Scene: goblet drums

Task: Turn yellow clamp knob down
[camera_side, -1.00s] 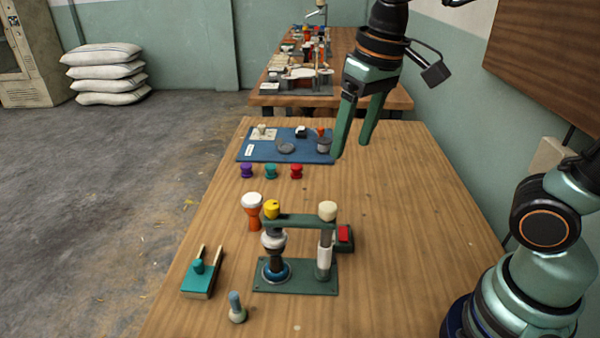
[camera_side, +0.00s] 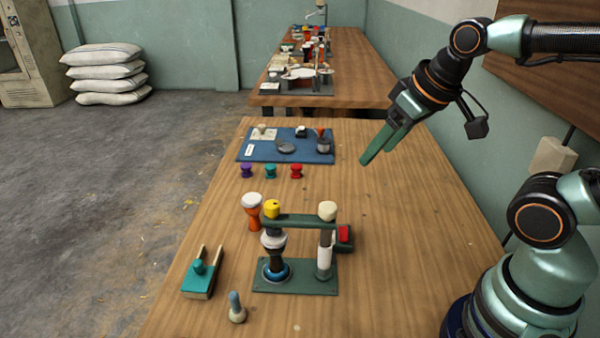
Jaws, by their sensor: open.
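The yellow clamp knob (camera_side: 272,208) sits on top of the left end of the green clamp arm (camera_side: 300,221). Below that end a drum with a white top and dark body (camera_side: 273,241) stands on a blue ring (camera_side: 275,271) on the green base plate (camera_side: 310,283). A cream knob (camera_side: 327,210) tops the post at the right end of the clamp. My gripper (camera_side: 374,160) is open and empty, above the table's right side, up and to the right of the yellow knob and well apart from it.
A red button box (camera_side: 344,236) is right of the clamp. An orange goblet drum with a white top (camera_side: 253,211) stands just left. A teal forked tool (camera_side: 199,275) and a grey-blue peg (camera_side: 236,308) are at the front left. Purple, teal and red small drums (camera_side: 296,171) line up before a blue mat (camera_side: 255,158).

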